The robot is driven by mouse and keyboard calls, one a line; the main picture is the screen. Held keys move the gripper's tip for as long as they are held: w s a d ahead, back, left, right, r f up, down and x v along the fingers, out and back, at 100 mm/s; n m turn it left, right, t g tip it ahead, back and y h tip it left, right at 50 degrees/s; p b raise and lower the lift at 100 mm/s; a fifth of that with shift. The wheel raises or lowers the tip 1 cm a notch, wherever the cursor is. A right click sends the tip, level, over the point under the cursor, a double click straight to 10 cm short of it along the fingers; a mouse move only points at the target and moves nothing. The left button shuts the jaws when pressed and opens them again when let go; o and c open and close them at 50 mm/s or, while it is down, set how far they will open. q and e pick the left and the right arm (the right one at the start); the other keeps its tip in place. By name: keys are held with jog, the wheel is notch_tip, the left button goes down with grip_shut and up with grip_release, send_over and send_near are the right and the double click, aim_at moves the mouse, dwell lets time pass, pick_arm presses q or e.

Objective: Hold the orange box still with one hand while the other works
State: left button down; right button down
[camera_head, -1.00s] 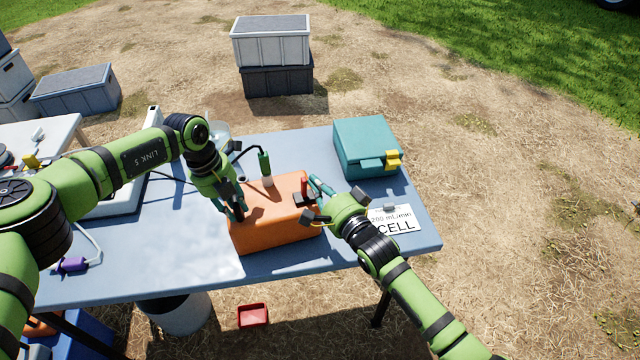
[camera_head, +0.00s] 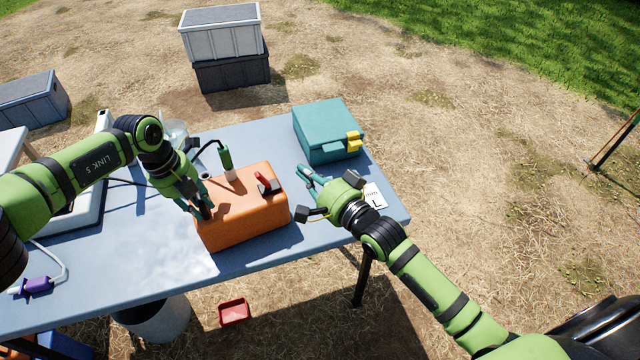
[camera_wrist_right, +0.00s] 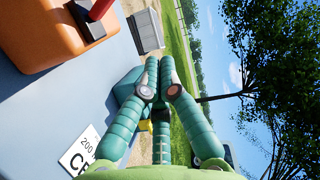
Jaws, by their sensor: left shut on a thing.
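The orange box (camera_head: 243,222) sits on the blue-grey table. A black switch with a red lever (camera_head: 262,178) is on its top, the lever leaning left; it also shows in the right wrist view (camera_wrist_right: 100,10). My left gripper (camera_head: 206,208) is at the box's left end, shut on it; its fingertips are partly hidden. My right gripper (camera_head: 307,174) is to the right of the box, apart from it and above the table. In the right wrist view its fingertips (camera_wrist_right: 159,65) come together with nothing between them.
A teal case (camera_head: 325,128) with a yellow latch stands behind on the table. A green-handled probe (camera_head: 226,160) stands behind the orange box. A white card (camera_head: 374,196) lies by my right wrist. A red tray (camera_head: 234,312) is on the ground.

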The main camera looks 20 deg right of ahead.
pick_arm(q)
jog(key=shift+s+f, duration=0.1)
jog(key=shift+f, duration=0.05)
pick_arm(e)
jog(key=v, duration=0.5)
jog(key=shift+r, duration=0.1)
pick_arm(q)
jog(key=c, duration=0.9)
grip_release()
jog(key=shift+c, duration=0.2)
pick_arm(e)
jog(key=shift+w+a, duration=0.1)
